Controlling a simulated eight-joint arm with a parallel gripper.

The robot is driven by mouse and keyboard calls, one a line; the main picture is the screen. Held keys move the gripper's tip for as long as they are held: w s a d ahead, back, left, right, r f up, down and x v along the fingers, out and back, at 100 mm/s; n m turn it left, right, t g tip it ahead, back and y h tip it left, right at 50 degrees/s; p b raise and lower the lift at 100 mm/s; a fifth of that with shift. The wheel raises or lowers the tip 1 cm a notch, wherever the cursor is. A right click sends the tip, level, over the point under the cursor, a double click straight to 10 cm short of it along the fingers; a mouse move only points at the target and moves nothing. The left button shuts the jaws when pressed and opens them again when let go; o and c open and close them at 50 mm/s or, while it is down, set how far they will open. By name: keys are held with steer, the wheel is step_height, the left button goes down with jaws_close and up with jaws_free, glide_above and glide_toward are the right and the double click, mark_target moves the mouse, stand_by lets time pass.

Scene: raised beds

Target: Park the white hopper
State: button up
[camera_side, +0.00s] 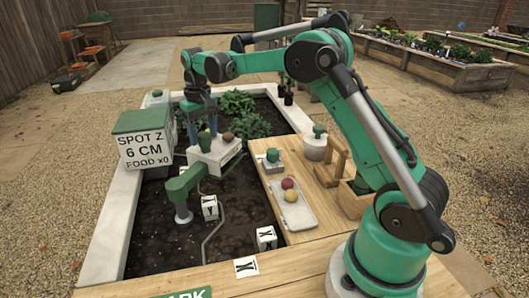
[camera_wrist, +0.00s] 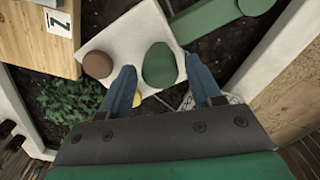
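A white block-shaped body (camera_side: 218,156) with a green knob (camera_side: 205,142) and a brown knob (camera_side: 228,137) on top sits over the dark soil bed; it may be the white hopper. In the wrist view the white top (camera_wrist: 122,42), the brown knob (camera_wrist: 97,64) and the green knob (camera_wrist: 159,65) show clearly. My gripper (camera_side: 203,135) points down above it. In the wrist view my gripper (camera_wrist: 160,66) has its blue fingers apart, one on each side of the green knob, with gaps visible. A small yellow piece (camera_wrist: 137,98) shows partly beside the left finger.
A green-topped box (camera_side: 143,138) reading "SPOT Z 6 CM" stands at left. A green jointed piece (camera_side: 183,187) and a cube (camera_side: 209,207) lie in front. A wooden board (camera_side: 310,212) holds a tray with red and yellow balls (camera_side: 289,190). A "PARK" sign (camera_side: 190,294) shows at the bottom edge.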

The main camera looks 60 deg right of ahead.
mark_target(217, 155)
steer(key=c, duration=0.4)
steer(key=shift+s, duration=0.15)
steer(key=shift+s, duration=0.8)
steer(key=shift+s, duration=0.25)
steer(key=shift+s+a, duration=0.15)
steer(key=shift+s, duration=0.5)
